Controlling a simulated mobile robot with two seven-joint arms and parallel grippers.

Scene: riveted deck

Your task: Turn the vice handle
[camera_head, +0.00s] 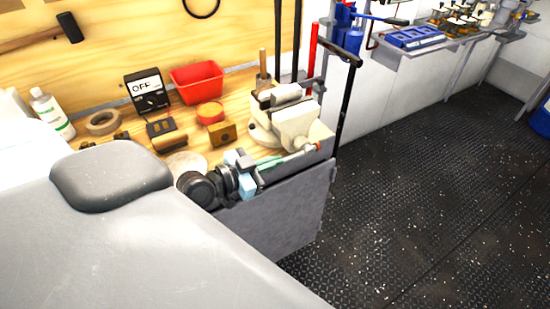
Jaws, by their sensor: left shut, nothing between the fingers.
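A cream-white vice (294,122) is mounted at the right front corner of the wooden workbench. Its screw end, with a small orange-red part, faces the bench's front edge. My left gripper (262,166) is shut and empty, low at the bench's front edge, left of the screw end. It overlaps the lower vice in the picture; I cannot tell whether it touches. My right gripper is out of view.
The workbench (232,135) carries a red bin (197,82), an OFF-marked box (147,92), a tape roll (103,122) and a white bottle (52,113). A blue tray (415,37) lies on a far shelf. The dark riveted floor (430,190) at right is clear.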

